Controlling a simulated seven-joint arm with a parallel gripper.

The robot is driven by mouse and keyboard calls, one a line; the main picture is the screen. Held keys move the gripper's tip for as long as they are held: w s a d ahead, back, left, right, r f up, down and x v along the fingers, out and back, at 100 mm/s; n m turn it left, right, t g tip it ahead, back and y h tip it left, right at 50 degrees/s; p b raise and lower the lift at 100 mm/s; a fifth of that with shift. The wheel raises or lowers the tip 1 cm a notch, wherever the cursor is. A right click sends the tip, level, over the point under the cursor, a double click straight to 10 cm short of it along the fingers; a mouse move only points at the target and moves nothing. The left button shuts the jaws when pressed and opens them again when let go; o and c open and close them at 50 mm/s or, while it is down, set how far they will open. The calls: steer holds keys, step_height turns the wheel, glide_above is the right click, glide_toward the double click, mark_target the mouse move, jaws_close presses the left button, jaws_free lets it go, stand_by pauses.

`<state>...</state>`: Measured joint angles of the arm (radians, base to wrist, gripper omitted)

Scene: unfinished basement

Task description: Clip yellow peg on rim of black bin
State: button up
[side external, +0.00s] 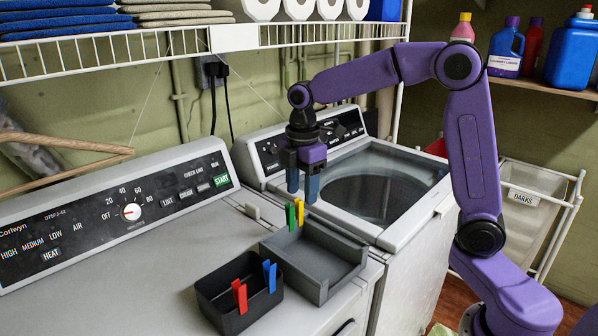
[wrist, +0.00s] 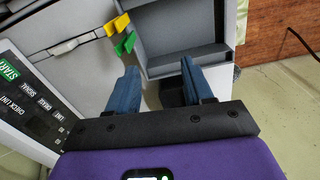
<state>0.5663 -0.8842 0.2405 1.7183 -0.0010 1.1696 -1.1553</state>
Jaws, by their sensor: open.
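The yellow peg (side external: 299,212) stands upright at the back left rim of a grey tray (side external: 345,278), beside a green peg (side external: 291,217). In the wrist view the yellow peg (wrist: 117,26) and green peg (wrist: 125,43) are at the tray's left edge. My gripper (side external: 302,194) points down just above and behind the pegs in the side view. Its blue fingers (wrist: 158,72) are apart, with nothing held between them. The black bin (side external: 236,312) sits left of the tray in the side view, with a red peg (side external: 239,296) and blue peg (side external: 269,276) on it.
The bin and tray stand on the left machine's top (side external: 165,265), beside its control panel (side external: 110,215). A second machine (side external: 375,195) with a dark lid window is behind right. A wire shelf (side external: 180,45) spans above. The tray's inside looks empty.

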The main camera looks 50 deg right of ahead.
steer(key=n, duration=0.1)
glide_above(299, 218)
steer(key=shift+w+d+f, duration=0.15)
steer(key=shift+f, duration=1.35)
steer(key=shift+w+d+f, duration=0.1)
steer(key=shift+f, duration=1.35)
steer(key=shift+w+d+f, duration=0.15)
steer(key=shift+f, duration=1.35)
jaws_close()
steer(key=shift+s+r, duration=0.1)
steer(key=shift+r, duration=0.05)
steer(key=shift+r, duration=2.5)
